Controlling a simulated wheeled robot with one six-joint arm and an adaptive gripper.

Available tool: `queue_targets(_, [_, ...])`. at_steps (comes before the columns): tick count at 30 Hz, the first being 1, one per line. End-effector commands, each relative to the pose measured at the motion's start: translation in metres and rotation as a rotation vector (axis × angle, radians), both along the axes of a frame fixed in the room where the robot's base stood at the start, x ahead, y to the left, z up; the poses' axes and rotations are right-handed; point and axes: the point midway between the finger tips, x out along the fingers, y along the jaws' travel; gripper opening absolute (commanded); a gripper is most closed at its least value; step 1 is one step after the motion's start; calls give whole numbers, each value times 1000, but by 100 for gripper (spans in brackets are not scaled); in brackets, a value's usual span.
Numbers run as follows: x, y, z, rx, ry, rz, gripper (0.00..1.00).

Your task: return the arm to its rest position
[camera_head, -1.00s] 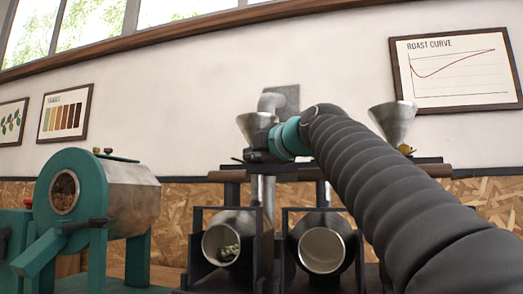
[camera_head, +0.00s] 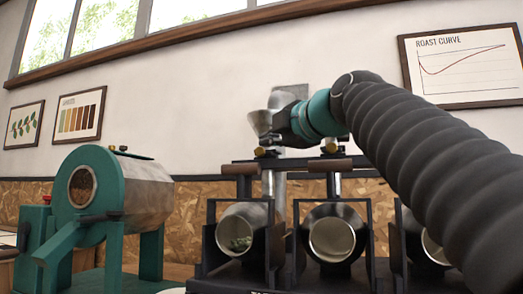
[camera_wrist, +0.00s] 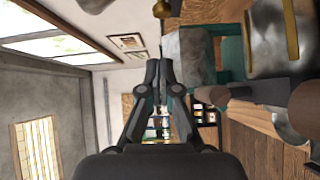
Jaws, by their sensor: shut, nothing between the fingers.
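My gripper (camera_wrist: 160,68) shows in the wrist view with its two dark fingers together and nothing between them. In the head view my arm, in a dark ribbed sleeve, reaches in from the lower right, raised above the bench equipment. Its teal wrist ends in front of the left metal funnel (camera_head: 262,122) and hides part of it. The fingertips are hard to make out there, and I cannot tell whether the gripper touches the funnel.
A teal roaster (camera_head: 110,195) stands at the left. A black rack (camera_head: 290,240) holds several metal cylinders; green beans (camera_head: 241,243) lie in the left one. A roast curve chart (camera_head: 460,65) hangs on the wall. The wrist view is turned sideways, with wooden floor (camera_wrist: 262,145) at right.

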Motion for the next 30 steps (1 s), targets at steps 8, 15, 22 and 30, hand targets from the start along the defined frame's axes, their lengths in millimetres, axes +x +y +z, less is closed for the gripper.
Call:
queue_targets(8, [-37,-25,1,0,-1,-3,0])
queue_targets(15, [-46,-29,2,1,-1,0,0])
queue_targets(22, [-47,-29,9,1,-1,0,0])
queue_targets(30, [-46,-29,58,1,-1,1,0])
